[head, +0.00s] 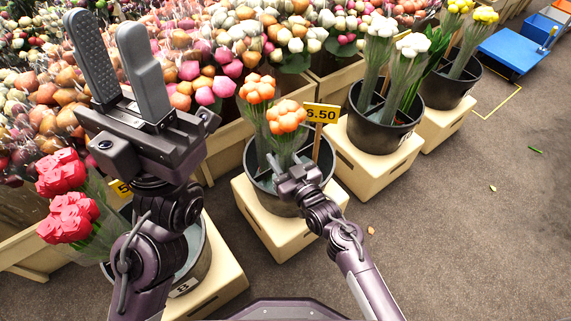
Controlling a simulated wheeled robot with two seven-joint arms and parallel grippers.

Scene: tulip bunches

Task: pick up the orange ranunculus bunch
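Two orange ranunculus bunches, a rear one (258,89) and a front one (287,117), stand wrapped in clear sleeves in a black bucket (252,188). My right gripper (284,160) is at the bucket's near side, low by the front bunch's stems. Its fingers overlap the stems in the picture, so I cannot tell whether they are open or closed on them. My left gripper (105,27) is raised at the left, close to the camera. Its two fingers point up and stand apart with nothing held between them.
The bucket stands on a cream crate (282,243) with a yellow 6.50 price sign (320,113). Red bunches (66,197) are in a bucket at left. White bunches (397,40) and yellow bunches (470,10) stand to the right. Massed flowers fill the back. Right floor is mostly clear.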

